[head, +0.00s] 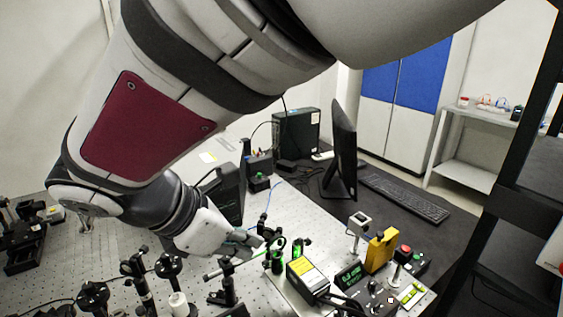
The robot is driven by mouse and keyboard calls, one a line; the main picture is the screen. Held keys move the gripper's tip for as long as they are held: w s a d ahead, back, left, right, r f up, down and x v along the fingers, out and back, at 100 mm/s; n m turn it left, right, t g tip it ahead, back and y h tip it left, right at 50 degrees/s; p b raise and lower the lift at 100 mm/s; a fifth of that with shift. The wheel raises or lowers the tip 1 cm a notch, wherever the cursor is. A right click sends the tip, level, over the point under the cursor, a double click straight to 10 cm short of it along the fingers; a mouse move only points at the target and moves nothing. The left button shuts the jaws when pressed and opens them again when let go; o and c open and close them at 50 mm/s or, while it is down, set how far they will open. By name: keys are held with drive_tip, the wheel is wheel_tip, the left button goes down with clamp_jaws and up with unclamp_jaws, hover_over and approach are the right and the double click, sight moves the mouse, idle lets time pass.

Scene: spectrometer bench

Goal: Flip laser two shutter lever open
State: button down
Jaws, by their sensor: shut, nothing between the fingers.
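My gripper (258,241) reaches down from the upper left over the optical bench (222,272). Its small fingers look shut and empty, close to a group of small black optical mounts with bright green parts (278,246). I cannot tell whether the fingers touch any mount. A black box with a yellow label (306,270), which may be a laser, stands just right of and nearer than the gripper. No shutter lever can be made out clearly, and I cannot tell which unit is laser two. My arm covers much of the upper left.
Black posts and mounts (134,267) crowd the bench's near left. A green-digit display (350,275), a yellow box (381,252) and a red button (404,250) stand at right. Behind are a monitor (343,150), a keyboard (404,197) and a computer tower (297,132).

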drive_tip(key=shift+w+a+f+n, duration=0.15)
drive_tip(key=shift+a+f+n, duration=0.1)
drive_tip(key=shift+a+n, duration=0.15)
drive_tip(key=shift+w+a+f+n, duration=0.1)
drive_tip(key=shift+a+f+n, duration=0.15)
drive_tip(key=shift+a, duration=0.2)
drive_tip(key=x, duration=0.4)
drive_tip(key=w+d+r+x, duration=0.1)
drive_tip(key=x, duration=0.7)
drive_tip(key=shift+w+d+r+p, duration=0.15)
drive_tip(key=shift+d+r+p, duration=0.1)
drive_tip(key=shift+r+p, duration=0.15)
drive_tip(key=shift+w+d+f, duration=0.15)
drive_tip(key=shift+w+d, duration=0.25)
drive_tip(key=shift+w, duration=0.05)
